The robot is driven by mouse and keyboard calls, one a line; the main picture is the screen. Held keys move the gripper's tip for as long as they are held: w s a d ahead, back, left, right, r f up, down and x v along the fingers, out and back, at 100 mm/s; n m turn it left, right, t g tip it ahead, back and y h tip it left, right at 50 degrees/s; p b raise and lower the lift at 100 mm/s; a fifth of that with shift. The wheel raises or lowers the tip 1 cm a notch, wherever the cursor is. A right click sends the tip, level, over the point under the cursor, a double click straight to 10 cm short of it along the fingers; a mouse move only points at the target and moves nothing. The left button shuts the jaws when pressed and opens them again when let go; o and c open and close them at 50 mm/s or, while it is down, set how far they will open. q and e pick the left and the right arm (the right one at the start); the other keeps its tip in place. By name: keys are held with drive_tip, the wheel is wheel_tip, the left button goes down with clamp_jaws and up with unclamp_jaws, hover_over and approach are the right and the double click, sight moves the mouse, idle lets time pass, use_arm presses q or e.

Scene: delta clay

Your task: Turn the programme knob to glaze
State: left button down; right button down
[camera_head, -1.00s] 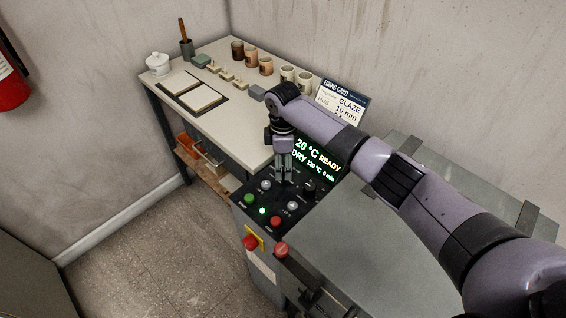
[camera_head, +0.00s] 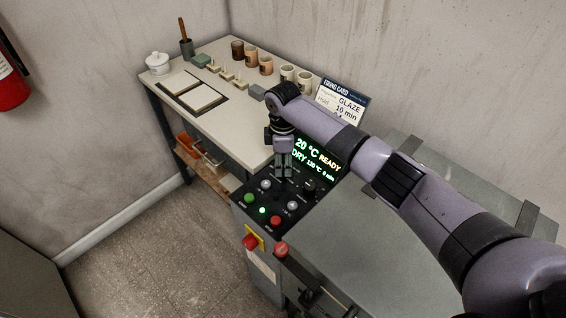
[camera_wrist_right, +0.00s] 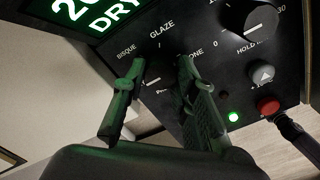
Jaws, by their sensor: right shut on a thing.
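The programme knob (camera_wrist_right: 160,72) is dark and sits between the fingers of my right gripper in the right wrist view. The display (camera_head: 318,152) reads 20 °C READY and DRY. The firing card (camera_head: 343,100) behind says GLAZE, 10 min. My left gripper is out of view.
The hold knob (camera_wrist_right: 252,18) is beside the programme knob. Grey buttons, a green button (camera_head: 250,199) and a red button (camera_head: 275,221) are near my fingers. A red emergency knob (camera_head: 250,241) is on the front. A table (camera_head: 235,135) with cups stands behind left.

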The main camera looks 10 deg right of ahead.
drive_tip(key=shift+s+r+m+p, duration=0.1)
drive_tip(key=shift+r+m+p, duration=0.05)
drive_tip(key=shift+m+p, duration=0.75)
drive_tip(key=m+p, duration=0.7)
drive_tip(key=m, duration=0.1)
drive_tip(key=shift+m, duration=0.3)
drive_tip(key=m+p, duration=0.1)
drive_tip(key=m, duration=0.1)
drive_tip(key=shift+m, duration=0.4)
drive_tip(key=m+p, duration=0.1)
drive_tip(key=m, duration=0.2)
drive_tip(key=shift+m+p, duration=0.3)
drive_tip(key=m, duration=0.3)
drive_tip(key=shift+p, duration=0.4)
drive_tip(key=shift+m, duration=2.2)
